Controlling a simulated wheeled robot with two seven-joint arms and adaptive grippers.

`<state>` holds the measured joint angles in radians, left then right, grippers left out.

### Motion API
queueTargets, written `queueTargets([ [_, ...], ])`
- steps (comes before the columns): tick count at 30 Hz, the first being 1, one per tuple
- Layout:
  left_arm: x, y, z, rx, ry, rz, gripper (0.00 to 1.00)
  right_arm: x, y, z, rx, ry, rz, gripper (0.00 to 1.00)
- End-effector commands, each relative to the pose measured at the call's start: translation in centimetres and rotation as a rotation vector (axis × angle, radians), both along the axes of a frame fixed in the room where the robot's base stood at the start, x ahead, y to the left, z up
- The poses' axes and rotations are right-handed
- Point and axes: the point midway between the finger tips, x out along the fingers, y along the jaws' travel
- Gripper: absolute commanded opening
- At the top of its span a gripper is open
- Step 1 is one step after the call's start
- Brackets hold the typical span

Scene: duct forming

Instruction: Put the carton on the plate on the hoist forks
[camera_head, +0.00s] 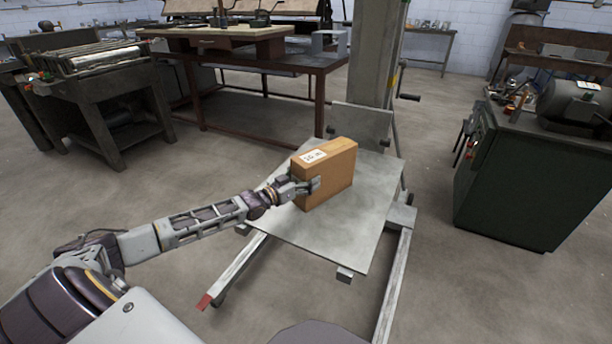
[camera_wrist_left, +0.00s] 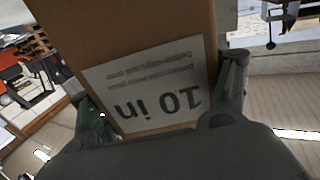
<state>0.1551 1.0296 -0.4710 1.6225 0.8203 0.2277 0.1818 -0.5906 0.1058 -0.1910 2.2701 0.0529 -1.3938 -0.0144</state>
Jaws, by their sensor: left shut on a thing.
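The carton (camera_head: 334,174) is a brown upright box with a white label, in the middle of the head view. It is over the grey plate (camera_head: 359,241) on the hoist forks; I cannot tell whether its base touches the plate. My left gripper (camera_head: 312,184) is shut on the carton at its near left end. In the left wrist view the carton (camera_wrist_left: 130,30) fills the space between the fingers (camera_wrist_left: 165,95), with its label reading "10 in" upside down. The hoist forks (camera_head: 345,273) show below the plate. My right gripper is not in view.
The hoist mast (camera_head: 374,55) rises behind the plate, with a crank handle (camera_head: 409,97) on its right. A dark green cabinet (camera_head: 520,190) stands to the right. A workbench (camera_head: 250,55) and a roller machine (camera_head: 95,75) stand behind at left. The hoist's legs (camera_head: 238,270) reach forward over clear floor.

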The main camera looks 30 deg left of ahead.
Motion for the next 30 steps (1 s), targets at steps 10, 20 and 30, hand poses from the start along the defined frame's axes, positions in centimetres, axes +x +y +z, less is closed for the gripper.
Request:
queueTargets([
  [10, -0.01, 0.01, -0.03, 0.0, 0.001, 0.0, 0.91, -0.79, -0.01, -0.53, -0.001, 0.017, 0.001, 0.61],
  [20, -0.01, 0.01, -0.04, 0.0, 0.001, 0.0, 0.98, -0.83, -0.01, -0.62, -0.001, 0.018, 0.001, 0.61],
  [30, -0.34, 0.13, -0.06, 0.001, 0.002, 0.0, 0.98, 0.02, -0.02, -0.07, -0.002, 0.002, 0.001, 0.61],
])
